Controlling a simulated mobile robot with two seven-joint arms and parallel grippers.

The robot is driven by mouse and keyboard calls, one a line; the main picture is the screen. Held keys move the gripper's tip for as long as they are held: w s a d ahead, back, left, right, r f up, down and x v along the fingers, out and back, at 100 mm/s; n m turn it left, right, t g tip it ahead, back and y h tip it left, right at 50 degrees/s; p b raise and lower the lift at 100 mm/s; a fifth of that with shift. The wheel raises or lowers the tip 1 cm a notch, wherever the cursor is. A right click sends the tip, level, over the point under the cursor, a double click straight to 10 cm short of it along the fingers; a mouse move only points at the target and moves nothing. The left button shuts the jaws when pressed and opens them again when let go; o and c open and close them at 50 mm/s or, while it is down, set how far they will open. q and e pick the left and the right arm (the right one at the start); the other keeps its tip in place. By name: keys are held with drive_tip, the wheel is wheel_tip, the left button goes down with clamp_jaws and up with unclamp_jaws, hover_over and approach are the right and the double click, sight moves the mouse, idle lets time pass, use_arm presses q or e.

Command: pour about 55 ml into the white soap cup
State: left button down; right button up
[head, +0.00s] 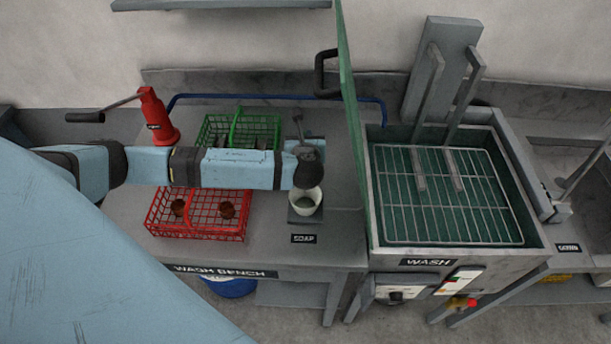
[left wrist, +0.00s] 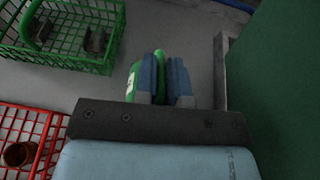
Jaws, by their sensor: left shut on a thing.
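The white soap cup (head: 305,204) stands upright on a dark grey pad (head: 303,217) behind the SOAP label, with something pale greenish inside. My left gripper shows in the left wrist view (left wrist: 165,82), its blue fingers shut on a green container (left wrist: 134,82) with a white label. Only parts of this container show beside and between the fingers. In the head view, my dark wrist end is just above the cup's back rim and hides the fingers and the container. I cannot see any stream, and the cup does not show in the left wrist view. My right gripper is not in view.
A red basket (head: 197,235) and a green basket (head: 209,125) stand on the wash bench (head: 125,215). A red lever device (head: 158,117) stands at the back left. A green panel (head: 350,100) rises right of the cup, beside the wash tank with its wire rack (head: 450,200).

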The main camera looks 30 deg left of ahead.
use_arm(q)
drive_tip(key=shift+s+d+r+t, duration=0.2)
drive_tip(key=shift+s+d+t, duration=0.15)
drive_tip(key=shift+s, duration=0.15)
idle(0.3)
drive_tip(key=shift+s+d+r+t+y, duration=0.2)
drive_tip(key=shift+s+d+t+y, duration=0.3)
drive_tip(key=shift+s, duration=0.15)
idle(0.4)
